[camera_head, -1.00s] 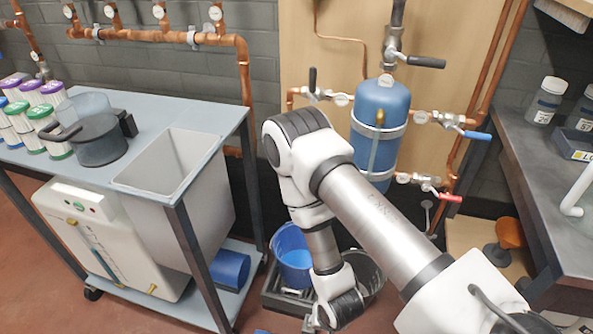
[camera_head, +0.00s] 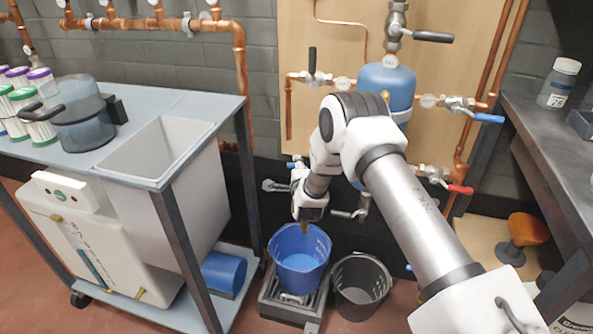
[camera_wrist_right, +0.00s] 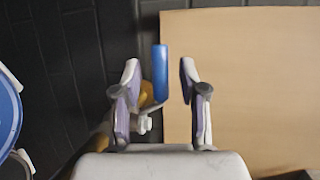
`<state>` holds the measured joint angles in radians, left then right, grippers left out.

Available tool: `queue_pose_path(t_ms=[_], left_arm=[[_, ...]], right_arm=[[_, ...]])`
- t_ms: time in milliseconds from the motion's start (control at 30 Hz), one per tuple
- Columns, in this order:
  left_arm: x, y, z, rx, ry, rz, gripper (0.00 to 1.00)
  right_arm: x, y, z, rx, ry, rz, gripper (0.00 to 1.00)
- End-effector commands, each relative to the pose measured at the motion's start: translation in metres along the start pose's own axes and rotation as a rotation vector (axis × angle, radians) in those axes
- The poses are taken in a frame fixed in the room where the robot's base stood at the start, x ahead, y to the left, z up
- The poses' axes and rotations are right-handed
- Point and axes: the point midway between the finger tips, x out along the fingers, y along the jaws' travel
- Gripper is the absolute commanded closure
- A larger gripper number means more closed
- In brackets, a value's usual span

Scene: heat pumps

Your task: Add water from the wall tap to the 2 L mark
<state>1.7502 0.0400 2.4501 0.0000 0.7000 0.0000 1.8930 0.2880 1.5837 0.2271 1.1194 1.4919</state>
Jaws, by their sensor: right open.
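A blue bucket (camera_head: 299,255) with marks on its inner wall stands upright on a dark grated stand. Its inside shows a lighter blue bottom; I cannot tell the water level. A small brass spout (camera_head: 303,227) shows above the bucket, with the rest of the tap mostly hidden behind my right arm. The tap's blue lever (camera_wrist_right: 160,73) stands between the fingers of my right gripper (camera_wrist_right: 159,66) in the right wrist view, with gaps on both sides. My left gripper is out of view.
A dark grey bucket (camera_head: 360,287) stands right of the blue one. A blue tank (camera_head: 388,86) with valves and a red lever (camera_head: 460,189) is behind my arm. A trolley (camera_head: 160,180) stands left; a bench (camera_head: 560,165) stands right.

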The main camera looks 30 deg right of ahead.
Motion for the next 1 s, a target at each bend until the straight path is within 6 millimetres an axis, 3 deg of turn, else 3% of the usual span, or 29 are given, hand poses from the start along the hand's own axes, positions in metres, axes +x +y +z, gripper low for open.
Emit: queue_pose_path(t_ms=[100,333,367,467,767,1000], left_arm=[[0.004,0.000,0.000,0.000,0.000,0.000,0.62],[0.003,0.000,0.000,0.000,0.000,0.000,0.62],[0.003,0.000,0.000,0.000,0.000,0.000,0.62],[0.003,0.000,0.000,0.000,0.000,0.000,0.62],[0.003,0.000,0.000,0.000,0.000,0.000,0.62],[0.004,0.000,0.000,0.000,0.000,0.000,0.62]], right_arm=[[0.012,0.001,0.000,0.000,0.000,-0.001,0.58],[0.013,0.000,0.000,-0.001,-0.001,0.002,0.58],[0.013,0.000,0.000,-0.001,-0.001,0.002,0.65],[0.013,0.000,0.000,-0.001,-0.001,0.002,1.00],[0.012,0.000,0.000,-0.006,-0.020,0.003,1.00],[0.001,0.003,0.001,-0.040,-0.216,0.019,1.00]])
